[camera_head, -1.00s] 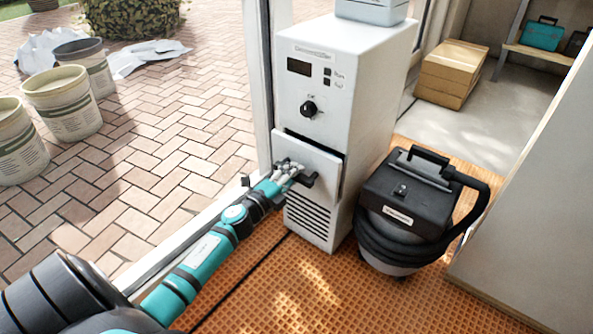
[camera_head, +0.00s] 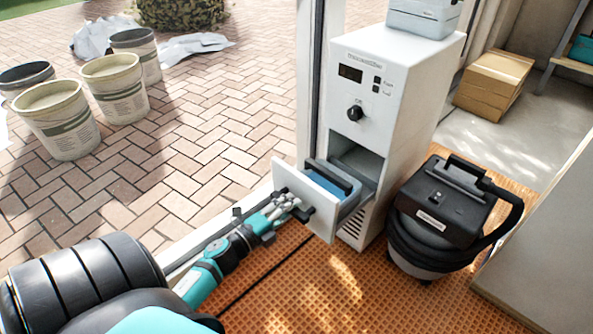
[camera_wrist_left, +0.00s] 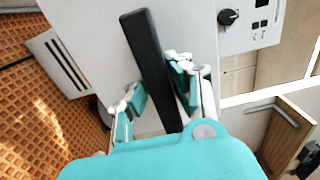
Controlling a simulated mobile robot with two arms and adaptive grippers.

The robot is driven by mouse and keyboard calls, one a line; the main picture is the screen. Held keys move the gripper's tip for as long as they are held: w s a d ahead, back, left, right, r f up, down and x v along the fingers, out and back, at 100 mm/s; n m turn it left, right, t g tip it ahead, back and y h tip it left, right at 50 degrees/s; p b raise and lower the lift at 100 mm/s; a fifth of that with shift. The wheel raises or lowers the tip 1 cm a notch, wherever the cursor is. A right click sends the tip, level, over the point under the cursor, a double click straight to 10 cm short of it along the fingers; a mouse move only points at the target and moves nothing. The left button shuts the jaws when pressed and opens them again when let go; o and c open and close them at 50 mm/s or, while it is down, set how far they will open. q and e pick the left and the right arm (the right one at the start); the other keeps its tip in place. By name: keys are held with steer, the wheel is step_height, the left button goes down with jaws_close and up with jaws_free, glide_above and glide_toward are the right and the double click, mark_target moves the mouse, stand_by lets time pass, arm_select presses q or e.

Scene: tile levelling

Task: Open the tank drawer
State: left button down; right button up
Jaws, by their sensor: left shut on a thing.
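The white dehumidifier (camera_head: 395,85) stands upright on the orange mat. Its tank drawer (camera_head: 305,205) is pulled well out of the front, and a blue tank with a dark handle (camera_head: 328,180) shows inside. My left gripper (camera_head: 298,208) is at the drawer's front, shut on the dark drawer handle. In the left wrist view the black handle (camera_wrist_left: 150,65) runs between the two fingers of my left gripper (camera_wrist_left: 155,90), with the white drawer front behind it. My right gripper is not in view.
A black vacuum (camera_head: 445,205) stands close to the right of the dehumidifier. A grey case (camera_head: 425,15) sits on top of it. Cardboard boxes (camera_head: 492,85) lie behind. Several buckets (camera_head: 60,120) stand on the paving at left. The orange mat in front is clear.

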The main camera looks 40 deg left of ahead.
arm_select(q)
steer(key=shift+s, duration=0.15)
steer(key=c, duration=1.2)
jaws_free()
steer(key=shift+o, duration=0.2)
steer(key=s, duration=1.2)
steer(key=shift+a, duration=0.45)
steer(key=shift+w, duration=0.1)
